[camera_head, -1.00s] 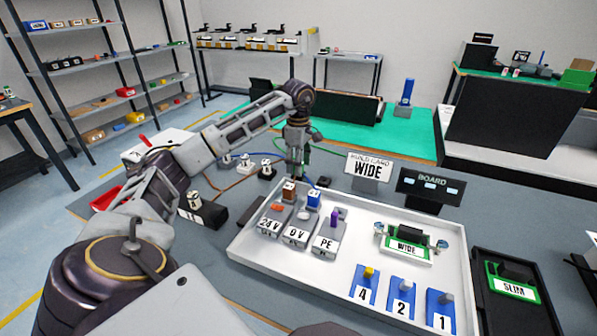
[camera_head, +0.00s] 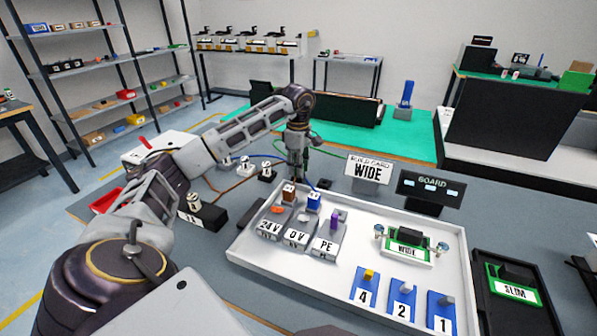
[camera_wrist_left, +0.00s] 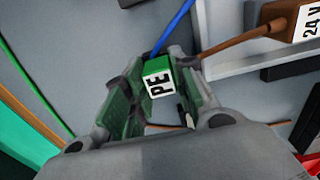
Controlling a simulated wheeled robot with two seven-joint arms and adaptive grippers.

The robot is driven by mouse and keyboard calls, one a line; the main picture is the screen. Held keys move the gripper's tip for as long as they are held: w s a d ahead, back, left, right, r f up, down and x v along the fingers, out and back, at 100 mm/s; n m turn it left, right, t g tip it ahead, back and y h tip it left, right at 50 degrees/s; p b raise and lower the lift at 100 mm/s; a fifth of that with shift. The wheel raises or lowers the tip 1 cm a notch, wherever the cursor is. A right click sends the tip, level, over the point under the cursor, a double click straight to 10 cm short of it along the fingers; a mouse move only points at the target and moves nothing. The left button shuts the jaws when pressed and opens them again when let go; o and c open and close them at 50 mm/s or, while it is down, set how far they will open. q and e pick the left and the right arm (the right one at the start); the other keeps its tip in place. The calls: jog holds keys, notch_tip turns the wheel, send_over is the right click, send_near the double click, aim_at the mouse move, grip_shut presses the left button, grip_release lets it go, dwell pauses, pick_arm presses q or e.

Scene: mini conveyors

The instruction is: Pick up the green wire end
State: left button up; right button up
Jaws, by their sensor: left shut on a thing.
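The green wire end (camera_wrist_left: 157,77), a small green block lettered PE, sits between the fingers of my left gripper (camera_wrist_left: 158,88) in the left wrist view. The gripper is shut on it. In the head view my left gripper (camera_head: 300,176) is low behind the white tray (camera_head: 262,262), and the block is too small to make out there. A thin green wire (camera_head: 318,148) curves near the gripper. My right gripper is not in view.
The tray holds the 24V, 0V and PE blocks (camera_head: 326,247) and a WIDE board (camera_head: 406,251). Close by, a blue wire (camera_wrist_left: 176,28) and a brown 24V wire end (camera_wrist_left: 292,20) show in the wrist view. A WIDE card (camera_head: 368,170) stands behind the tray.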

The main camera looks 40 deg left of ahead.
pick_arm(q)
jog(key=shift+r, duration=0.1)
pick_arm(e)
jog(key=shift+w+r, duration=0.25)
pick_arm(q)
jog(key=shift+r, duration=0.4)
notch_tip(320, 180, up, 8)
jog(key=shift+f+p, duration=0.15)
jog(key=shift+p, duration=0.95)
jog(key=shift+r, duration=0.7)
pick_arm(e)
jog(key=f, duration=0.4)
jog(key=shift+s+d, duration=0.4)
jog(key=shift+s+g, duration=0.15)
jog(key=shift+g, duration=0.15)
